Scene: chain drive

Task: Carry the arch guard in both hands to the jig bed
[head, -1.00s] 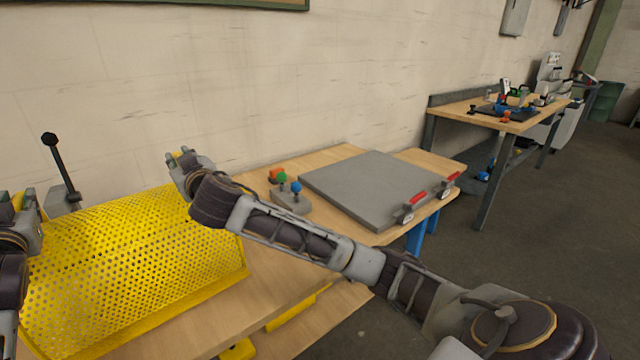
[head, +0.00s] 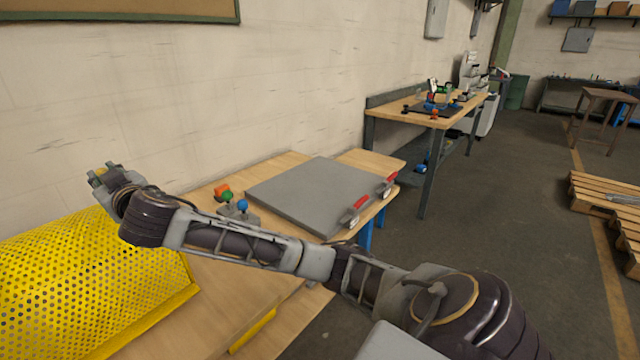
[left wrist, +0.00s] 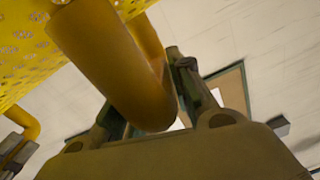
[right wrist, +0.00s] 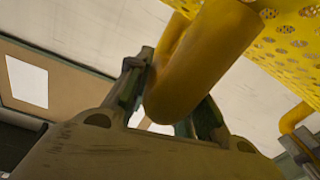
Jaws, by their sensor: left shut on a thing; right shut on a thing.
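The arch guard (head: 95,290) is a yellow perforated curved sheet at the lower left of the head view, cut off by the picture's edge. My right gripper (head: 107,180) is at its far end; the right wrist view shows its fingers shut around a yellow bar handle (right wrist: 195,65). My left gripper (left wrist: 150,105) is outside the head view; in the left wrist view its fingers are shut around another yellow handle (left wrist: 110,65). The jig bed, a flat grey plate (head: 310,195), lies on the bench to the right of the guard, with nothing on it.
Red-handled clamps (head: 356,207) stand along the plate's right edge. A small block with orange, green and blue knobs (head: 228,198) sits left of the plate, close to my right forearm. A wall stands behind the wooden bench (head: 250,310). A second workbench (head: 425,112) is farther off.

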